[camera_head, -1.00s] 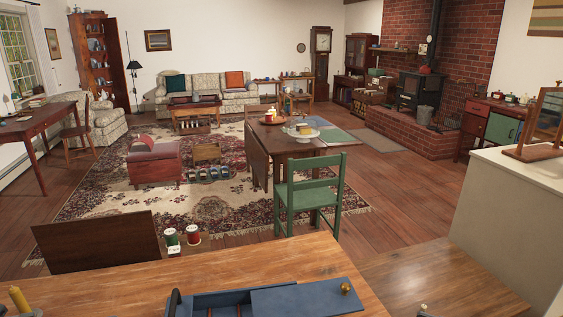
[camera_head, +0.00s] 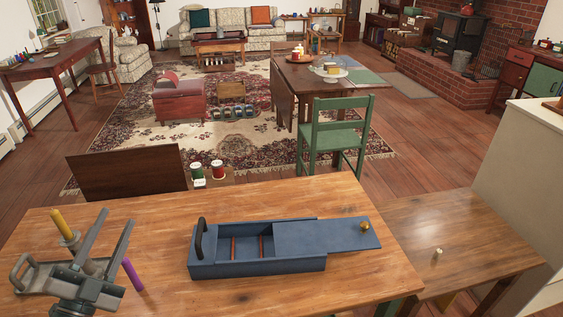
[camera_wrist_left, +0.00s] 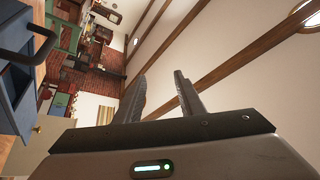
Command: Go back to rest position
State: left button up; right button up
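My left gripper (camera_head: 117,218) is at the left of the wooden table (camera_head: 350,205), with its two grey fingers apart and nothing between them. Its fingers also show apart and empty in the left wrist view (camera_wrist_left: 162,75), pointing up toward the walls and ceiling beams. A blue box (camera_head: 258,264) with a black handle stands on the table to the right of this gripper. Its lid (camera_head: 318,235), with a brass knob, is slid to the right, and red strips show inside. My right gripper is in neither current view.
A yellow stick (camera_head: 62,223) and a purple stick (camera_head: 132,274) are close to my left gripper, partly overlapped by it. A lower wooden table (camera_head: 470,235) adjoins on the right, with a small pale peg. A green chair (camera_head: 337,133) stands beyond the table.

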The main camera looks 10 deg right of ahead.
pick_arm(q)
jog(key=s+a+f+n+g+y, duration=0.35)
jog(key=s+f+n+y, duration=0.2)
jog(key=f, duration=0.55)
jog(key=s+a+f+n+g+y, duration=0.2)
jog(key=s+f+n+g+y, duration=0.3)
jog(key=f, duration=0.6)
jog(key=s+d+f+n+g+h, duration=0.1)
jog(key=s+d+f+g, duration=0.35)
jog(key=s, duration=0.55)
jog(key=s+d+f+n+g+h, duration=0.1)
jog(key=s+d+f+g, duration=0.25)
jog(key=s+f, duration=0.45)
pick_arm(e)
jog(key=s+a+f+n+g+h, duration=0.25)
jog(key=s+a+n+h, duration=0.4)
jog(key=n, duration=0.85)
pick_arm(q)
notch_tip(320, 180, down, 36)
jog(key=d+t+h+b, duration=0.1)
jog(key=d+b, duration=0.1)
jog(key=b, duration=0.1)
jog(key=shift+s+d+r, duration=0.2)
jog(key=shift+s+d, duration=0.05)
pick_arm(e)
notch_tip(320, 180, down, 38)
jog(key=a+t, duration=0.2)
jog(key=shift+w+n, duration=0.3)
jog(key=shift+w, duration=0.15)
